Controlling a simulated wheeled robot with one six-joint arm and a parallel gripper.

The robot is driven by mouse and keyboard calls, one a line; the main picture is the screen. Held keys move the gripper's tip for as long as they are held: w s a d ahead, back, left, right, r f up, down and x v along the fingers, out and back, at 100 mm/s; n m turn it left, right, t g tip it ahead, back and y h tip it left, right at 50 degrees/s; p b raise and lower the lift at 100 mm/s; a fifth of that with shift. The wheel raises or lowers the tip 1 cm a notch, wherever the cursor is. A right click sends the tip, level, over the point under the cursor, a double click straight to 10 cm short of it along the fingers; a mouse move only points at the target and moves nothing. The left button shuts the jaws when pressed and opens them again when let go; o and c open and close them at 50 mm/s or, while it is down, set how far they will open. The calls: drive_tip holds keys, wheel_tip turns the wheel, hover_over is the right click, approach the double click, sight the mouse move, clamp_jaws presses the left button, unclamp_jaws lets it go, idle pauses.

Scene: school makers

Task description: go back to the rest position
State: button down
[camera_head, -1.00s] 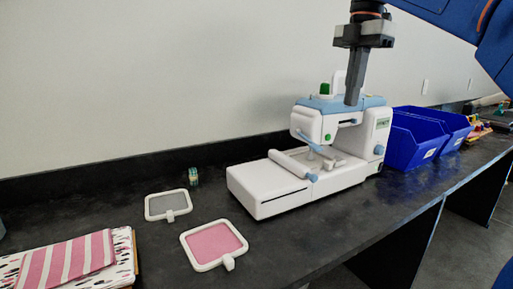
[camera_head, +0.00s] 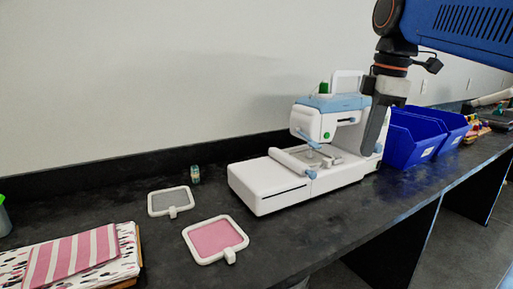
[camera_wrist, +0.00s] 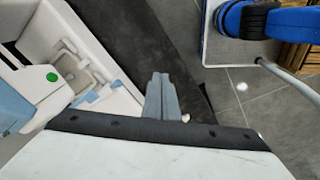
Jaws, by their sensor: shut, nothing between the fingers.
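My gripper (camera_head: 371,150) hangs down from my blue arm at the upper right of the head view. Its fingers are together with nothing between them. It is in front of the right part of the white and light-blue sewing machine (camera_head: 262,183), and I cannot tell the exact gap. In the wrist view the shut fingers (camera_wrist: 161,80) point over the dark counter, beside the machine (camera_wrist: 28,50) on the left.
Blue bins (camera_head: 407,140) stand right of the machine. A grey-filled frame (camera_head: 168,200), a pink-filled frame (camera_head: 214,238), a small green-capped bottle (camera_head: 195,174) and folded striped fabric (camera_head: 72,258) lie left on the dark counter (camera_head: 330,215). Floor tiles (camera_wrist: 265,105) show beyond the counter edge.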

drive_tip(key=s+d+f+m+t, duration=0.1)
drive_tip(key=s+f+m, duration=0.4)
drive_tip(key=f, duration=0.5)
drive_tip(key=s+d+f+m+t, duration=0.1)
drive_tip(key=s+d+f+m, duration=0.1)
drive_tip(key=s+f+m, duration=0.3)
drive_tip(key=s+d+f+m+t+h, duration=0.1)
drive_tip(key=s+f+m, duration=0.4)
drive_tip(key=f, duration=0.9)
drive_tip(key=shift+s+d+f+t, duration=0.25)
drive_tip(key=shift+f+t, duration=0.05)
drive_tip(key=shift+f, duration=0.05)
